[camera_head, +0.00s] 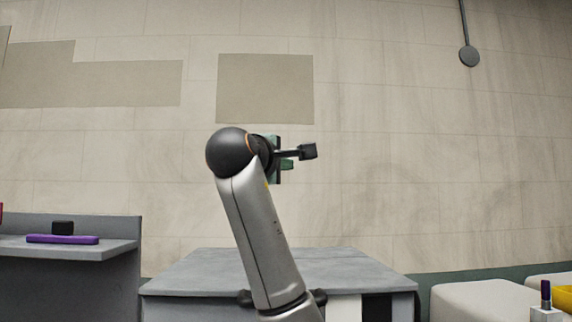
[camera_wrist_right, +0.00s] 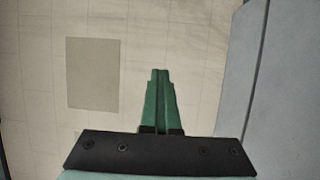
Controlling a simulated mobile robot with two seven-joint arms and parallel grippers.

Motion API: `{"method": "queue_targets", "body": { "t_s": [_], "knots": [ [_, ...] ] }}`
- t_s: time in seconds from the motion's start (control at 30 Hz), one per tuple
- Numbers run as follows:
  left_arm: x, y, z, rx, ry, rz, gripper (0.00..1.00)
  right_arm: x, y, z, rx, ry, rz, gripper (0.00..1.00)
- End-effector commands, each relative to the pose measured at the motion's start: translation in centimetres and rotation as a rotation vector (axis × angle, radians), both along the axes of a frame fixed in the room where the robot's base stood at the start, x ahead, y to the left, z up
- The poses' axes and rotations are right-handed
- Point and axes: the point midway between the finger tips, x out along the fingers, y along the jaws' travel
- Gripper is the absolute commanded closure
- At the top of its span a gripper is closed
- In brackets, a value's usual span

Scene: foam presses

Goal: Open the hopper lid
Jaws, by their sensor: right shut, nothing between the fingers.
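A grey box with a flat, slightly overhanging grey top (camera_head: 200,270) stands at the bottom centre of the head view. It may be the hopper with its lid, but I cannot tell for sure. The top lies level and looks closed. My right gripper (camera_head: 288,164) is raised above it in front of the wall, partly hidden by my own wrist. In the right wrist view, the green fingers of my right gripper (camera_wrist_right: 160,73) are together and empty. A grey surface (camera_wrist_right: 290,80) fills the right side there, apart from the fingers. My left gripper is not in view.
A grey shelf (camera_head: 105,250) at the left holds a purple bar (camera_head: 62,239) and a small black block (camera_head: 63,228). Pale rounded blocks (camera_head: 480,300) and a yellow bin (camera_head: 563,297) are at the lower right. The space before the wall is clear.

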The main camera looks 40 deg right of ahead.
Motion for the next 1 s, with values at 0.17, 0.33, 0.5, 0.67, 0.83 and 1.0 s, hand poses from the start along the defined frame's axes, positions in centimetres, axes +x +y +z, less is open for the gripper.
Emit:
{"method": "queue_targets", "body": {
  "t_s": [0.17,0.33,0.5,0.67,0.83,1.0],
  "knots": [
    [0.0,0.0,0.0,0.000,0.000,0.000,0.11,0.0,0.0,0.0,0.000,0.000,0.000,0.98],
    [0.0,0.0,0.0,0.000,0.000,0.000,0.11,0.0,0.0,0.0,0.000,0.000,0.000,0.79],
    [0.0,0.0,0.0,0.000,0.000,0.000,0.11,0.0,0.0,0.0,0.000,0.000,0.000,0.68],
    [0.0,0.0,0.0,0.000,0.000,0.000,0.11,0.0,0.0,0.0,0.000,0.000,0.000,0.68],
    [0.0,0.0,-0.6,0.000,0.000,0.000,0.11,-0.5,1.1,-0.2,-0.002,-0.002,0.002,0.68],
    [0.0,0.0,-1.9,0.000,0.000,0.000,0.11,-2.0,4.1,-0.5,-0.003,-0.003,0.004,0.68]
  ]
}}
